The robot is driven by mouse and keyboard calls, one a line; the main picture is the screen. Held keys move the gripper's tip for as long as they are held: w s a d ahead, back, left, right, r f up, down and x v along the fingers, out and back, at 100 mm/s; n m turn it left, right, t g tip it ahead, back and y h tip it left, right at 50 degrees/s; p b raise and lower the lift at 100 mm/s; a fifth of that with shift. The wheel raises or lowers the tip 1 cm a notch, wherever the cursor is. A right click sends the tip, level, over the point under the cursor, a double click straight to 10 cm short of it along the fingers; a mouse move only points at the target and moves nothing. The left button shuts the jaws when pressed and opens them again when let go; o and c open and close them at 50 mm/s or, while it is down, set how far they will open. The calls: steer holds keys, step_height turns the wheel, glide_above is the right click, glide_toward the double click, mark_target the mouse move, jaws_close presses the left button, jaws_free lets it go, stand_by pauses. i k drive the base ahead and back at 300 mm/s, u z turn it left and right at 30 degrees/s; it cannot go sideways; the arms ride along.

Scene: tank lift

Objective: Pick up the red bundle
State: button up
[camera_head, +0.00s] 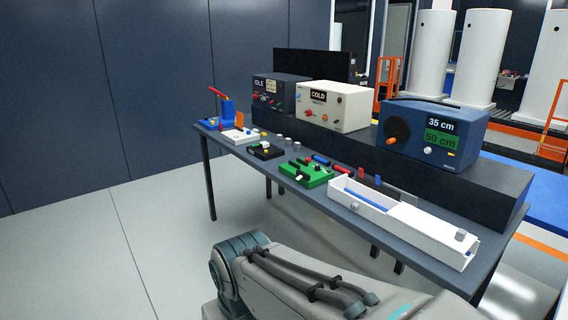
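A small upright red piece (361,173) stands farther right, behind the white tray. A red lever also tops the blue device (226,108) at the bench's far left end. My arm crosses the bottom of the view, in front of the bench. My gripper is out of view.
The long white tray (440,247) takes up the bench's right front. The green board (297,173) and a black board (265,150) lie left of it. A blue box (400,140), a cream box (345,117) and a dark box (260,88) stand behind. Floor at left is clear.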

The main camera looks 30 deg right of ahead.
mark_target(350, 174)
steer(key=i, duration=1.55)
steer(key=z, duration=0.75)
steer(key=i, duration=1.05)
steer(key=z, duration=1.6)
steer(key=i, duration=0.65)
steer(key=z, duration=0.5)
